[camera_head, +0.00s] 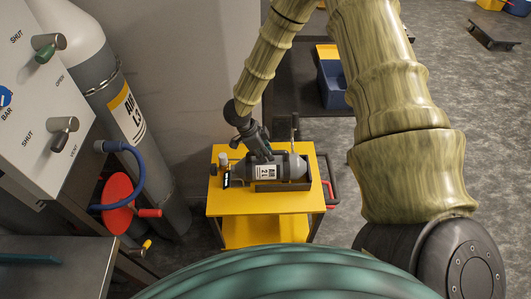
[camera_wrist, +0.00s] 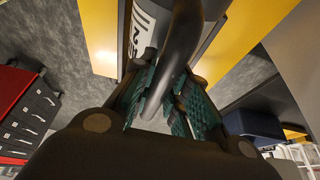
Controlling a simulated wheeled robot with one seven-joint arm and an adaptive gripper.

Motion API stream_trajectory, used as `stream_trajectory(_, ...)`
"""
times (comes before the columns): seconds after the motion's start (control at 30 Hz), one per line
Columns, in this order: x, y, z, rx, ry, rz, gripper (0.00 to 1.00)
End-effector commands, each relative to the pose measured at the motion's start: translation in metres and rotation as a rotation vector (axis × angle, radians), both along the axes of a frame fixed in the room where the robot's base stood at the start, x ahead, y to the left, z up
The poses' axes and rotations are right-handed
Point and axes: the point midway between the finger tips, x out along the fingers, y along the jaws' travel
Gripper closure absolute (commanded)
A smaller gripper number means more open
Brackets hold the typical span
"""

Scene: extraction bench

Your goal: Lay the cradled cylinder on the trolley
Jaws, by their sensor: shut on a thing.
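The small grey cylinder (camera_head: 281,169) with a white label lies on its side in a dark cradle (camera_head: 283,187), over the top of the yellow trolley (camera_head: 228,199). Whether the cradle touches the top or hangs just above it, I cannot tell. My gripper (camera_head: 262,154) comes down onto it from above. In the wrist view my gripper (camera_wrist: 163,100) is shut around a dark curved bar (camera_wrist: 182,42), with the labelled cylinder (camera_wrist: 147,25) just beyond. The bar looks like a handle of the cradle. The cylinder's far side is hidden.
A tall grey cylinder (camera_head: 130,110) stands left of the trolley against the wall. A valve panel (camera_head: 35,90), a blue hose (camera_head: 130,170) and a red disc (camera_head: 117,205) are at the left. A blue bin (camera_head: 331,80) stands behind. The floor at the right is mostly clear.

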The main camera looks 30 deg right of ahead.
Motion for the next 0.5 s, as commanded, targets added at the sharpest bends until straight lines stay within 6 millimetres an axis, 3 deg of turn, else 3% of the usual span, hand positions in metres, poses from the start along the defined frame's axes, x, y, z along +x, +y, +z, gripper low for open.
stream_trajectory(0.47, 0.0011, 0.0003, -0.0008, 0.000, -0.002, 0.000, 1.00)
stream_trajectory(0.5, 0.0011, 0.0003, -0.0009, 0.000, -0.002, 0.000, 0.80)
